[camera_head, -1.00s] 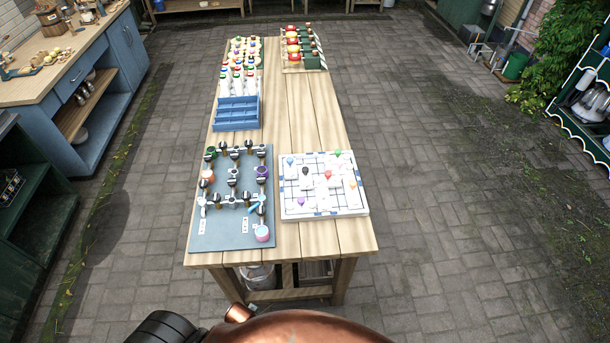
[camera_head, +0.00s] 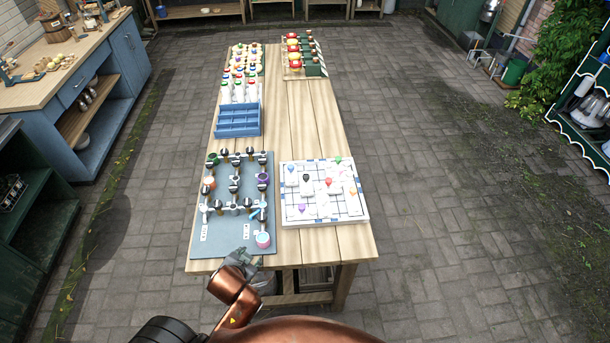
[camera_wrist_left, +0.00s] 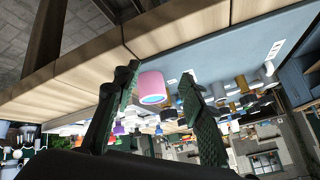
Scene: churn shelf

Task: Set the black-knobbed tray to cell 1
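The black-knobbed tray (camera_head: 306,187) is a white piece with a dark knob on the white gridded board (camera_head: 335,216), which lies at the front right of the wooden table. Pieces with blue, red, green, purple and orange knobs stand around it. No cell number on the board is legible, so I cannot tell which is cell 1. My left gripper (camera_head: 240,257) is at the table's front edge, left of the board and apart from it. In the left wrist view my left gripper (camera_wrist_left: 160,85) has its fingers apart, with nothing held. My right gripper is not in view.
A grey mat (camera_head: 221,252) with several dark-and-white fittings lies left of the board. A pink cup (camera_head: 263,240) is at its front corner, close to my left gripper; it also shows in the wrist view (camera_wrist_left: 151,83). A blue crate (camera_head: 238,131) and bottles stand farther back.

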